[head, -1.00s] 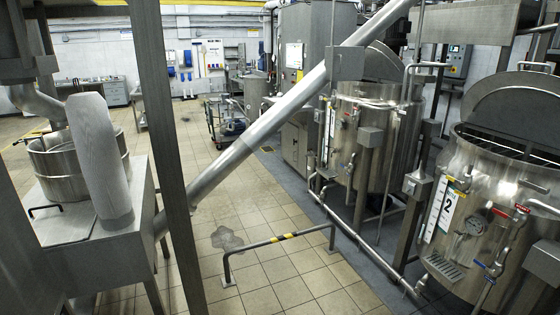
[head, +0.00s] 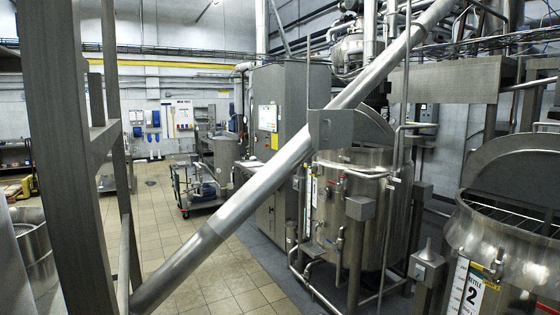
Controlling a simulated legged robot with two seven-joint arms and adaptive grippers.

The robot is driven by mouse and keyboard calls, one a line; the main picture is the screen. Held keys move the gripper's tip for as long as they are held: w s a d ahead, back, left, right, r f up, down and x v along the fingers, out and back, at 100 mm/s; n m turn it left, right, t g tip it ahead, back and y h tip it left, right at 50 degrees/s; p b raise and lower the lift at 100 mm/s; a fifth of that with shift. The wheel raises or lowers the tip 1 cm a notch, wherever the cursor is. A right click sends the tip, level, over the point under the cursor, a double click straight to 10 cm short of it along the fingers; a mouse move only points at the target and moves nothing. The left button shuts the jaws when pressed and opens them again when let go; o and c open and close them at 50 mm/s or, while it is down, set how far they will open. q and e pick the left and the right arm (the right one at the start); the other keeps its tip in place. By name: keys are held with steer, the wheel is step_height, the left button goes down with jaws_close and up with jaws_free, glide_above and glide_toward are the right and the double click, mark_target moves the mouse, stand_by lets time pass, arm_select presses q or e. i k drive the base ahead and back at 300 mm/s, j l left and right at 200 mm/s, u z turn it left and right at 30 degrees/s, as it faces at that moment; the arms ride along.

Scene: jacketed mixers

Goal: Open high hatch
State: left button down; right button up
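Two steel mixers stand on the right in the head view. The farther mixer (head: 358,215) has its round lid (head: 362,128) raised behind its rim. The nearer mixer (head: 510,255), marked with a "2" label (head: 470,295), is cut by the right and bottom edges. Its half-round hatch (head: 515,180) stands raised at the back, and a grate (head: 515,218) shows in the opening. I cannot tell which hatch is the high one. Neither of my grippers shows.
A slanted steel pipe (head: 265,172) crosses the view from low left to upper right. A grey steel post (head: 70,160) stands at the left, with part of a steel vessel (head: 35,250) beside it. A wheeled cart (head: 195,190) stands farther back. Tiled floor (head: 170,222) is open between them.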

mark_target(335, 127)
steer(key=i+j+z, duration=0.25)
steer(key=i, duration=0.15)
steer(key=i+j+z, duration=0.1)
steer(key=i+z, duration=0.2)
steer(key=i+l+u, duration=0.1)
steer(key=i+u, duration=0.15)
steer(key=u, duration=0.2)
steer(key=i+l+u, duration=0.15)
steer(key=u, duration=0.3)
steer(key=i, duration=0.1)
